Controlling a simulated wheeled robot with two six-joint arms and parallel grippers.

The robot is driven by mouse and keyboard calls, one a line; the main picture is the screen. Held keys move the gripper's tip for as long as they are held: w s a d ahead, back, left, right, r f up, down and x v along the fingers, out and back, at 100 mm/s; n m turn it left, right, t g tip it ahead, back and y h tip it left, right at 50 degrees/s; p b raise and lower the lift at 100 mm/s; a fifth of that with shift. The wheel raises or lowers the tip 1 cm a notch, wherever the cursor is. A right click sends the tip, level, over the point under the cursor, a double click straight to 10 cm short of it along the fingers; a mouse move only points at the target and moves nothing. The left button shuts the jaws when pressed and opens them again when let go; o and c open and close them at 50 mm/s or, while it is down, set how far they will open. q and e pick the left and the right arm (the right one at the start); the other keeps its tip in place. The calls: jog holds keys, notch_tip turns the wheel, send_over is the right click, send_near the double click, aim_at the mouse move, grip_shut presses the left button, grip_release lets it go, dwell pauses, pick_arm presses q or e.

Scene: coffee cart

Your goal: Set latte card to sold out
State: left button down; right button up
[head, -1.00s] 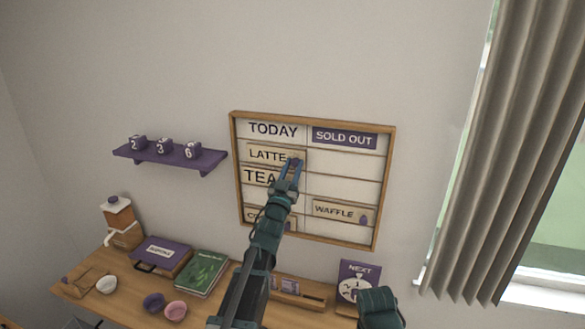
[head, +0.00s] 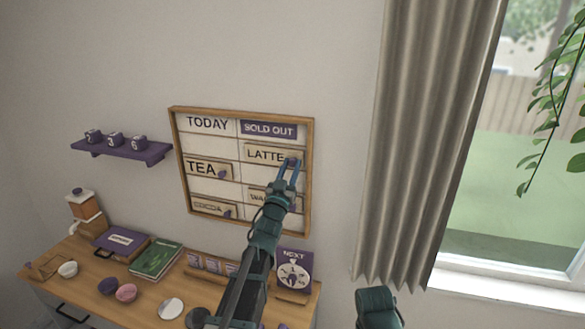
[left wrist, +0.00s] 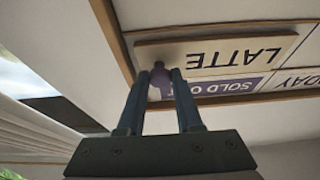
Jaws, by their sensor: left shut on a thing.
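The LATTE card (head: 265,154) is on the wall board (head: 310,190), in the right column just below the purple SOLD OUT header (head: 269,129). My left gripper (head: 292,165) is shut on the purple knob at the card's right end. In the left wrist view the fingers (left wrist: 160,80) close around the knob (left wrist: 160,76), and the LATTE card (left wrist: 215,55) shows upside down against the board. Whether the card sits fully in its row I cannot tell. Of my right arm only a blunt teal part shows at the bottom; its gripper is out of view.
The TEA card (head: 203,168) and COCOA card (head: 210,206) are in the left column under TODAY (head: 207,123). The WAFFLE card (head: 258,194) is lower right, partly behind my arm. The counter (head: 95,290) below holds books, bowls and a NEXT dial sign (head: 293,270).

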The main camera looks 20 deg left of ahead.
pick_arm(q)
jog(key=shift+d, duration=0.15)
jog(key=c, duration=0.9)
grip_release()
jog(key=o, duration=0.3)
jog(key=shift+d, duration=0.2)
jog(key=shift+s+a+f, duration=0.1)
jog(key=shift+a, duration=0.05)
jog(key=b+v, duration=0.5)
jog(key=v, duration=0.8)
jog(key=shift+s+f, duration=0.15)
jog(key=shift+s, duration=0.15)
